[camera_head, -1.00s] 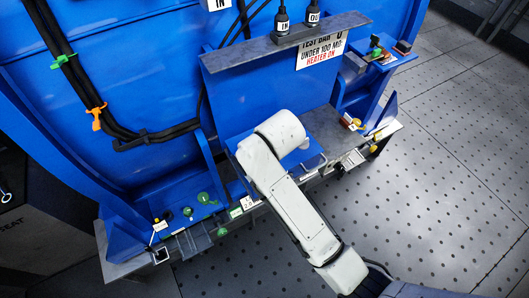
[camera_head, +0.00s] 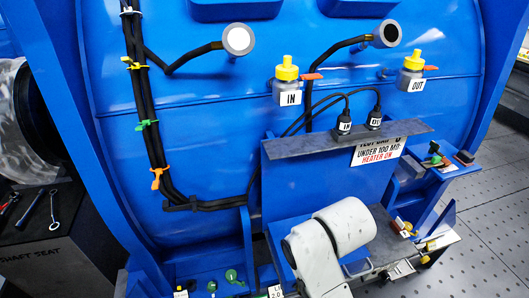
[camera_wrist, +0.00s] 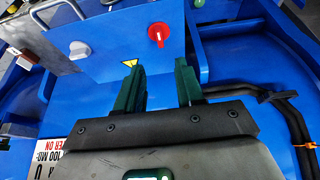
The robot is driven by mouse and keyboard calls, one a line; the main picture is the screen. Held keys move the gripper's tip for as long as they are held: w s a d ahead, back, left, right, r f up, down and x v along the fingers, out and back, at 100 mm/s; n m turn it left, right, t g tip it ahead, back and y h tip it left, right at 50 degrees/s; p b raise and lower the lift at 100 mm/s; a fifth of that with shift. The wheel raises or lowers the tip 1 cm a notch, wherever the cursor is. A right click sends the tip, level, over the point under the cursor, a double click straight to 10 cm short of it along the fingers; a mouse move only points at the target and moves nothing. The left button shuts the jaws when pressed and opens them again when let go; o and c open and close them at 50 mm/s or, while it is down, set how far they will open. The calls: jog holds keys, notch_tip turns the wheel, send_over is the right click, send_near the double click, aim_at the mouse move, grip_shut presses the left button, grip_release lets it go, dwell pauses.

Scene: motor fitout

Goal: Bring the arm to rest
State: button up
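My gripper (camera_wrist: 160,88) shows in the wrist view with its two dark green fingers apart. It is open, and nothing is between the fingers. Beyond them is a blue panel with a red knob (camera_wrist: 158,34) and a small yellow warning triangle. The fingertips appear apart from the knob, though the depth is hard to judge. In the head view, my white arm is bent at the bottom centre, in front of the blue housing (camera_head: 230,100). My gripper is hidden there.
A grey ledge (camera_head: 300,146) with IN and OUT plugs juts out above my arm. Yellow-capped bottles (camera_head: 287,88) and black cables (camera_head: 142,100) are on the housing. A workbench (camera_head: 45,240) with wrenches stands left. Perforated floor (camera_head: 490,210) is open at the right.

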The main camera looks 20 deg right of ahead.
jog(key=s+d+f+g+b, duration=0.1)
jog(key=s+d+f, duration=0.1)
jog(key=s+f, duration=0.3)
jog(key=s+d+f+g+b, duration=0.1)
jog(key=s+f, duration=0.4)
jog(key=s, duration=0.7)
jog(key=s+d+f+g+b, duration=0.1)
jog(key=s+d+f+b, duration=0.1)
jog(key=s+d+f, duration=0.2)
jog(key=s+f, duration=0.2)
jog(key=s, duration=0.2)
jog(key=shift+s+d+m+g, duration=0.25)
jog(key=shift+d+m+g, duration=0.05)
jog(key=shift+m, duration=0.1)
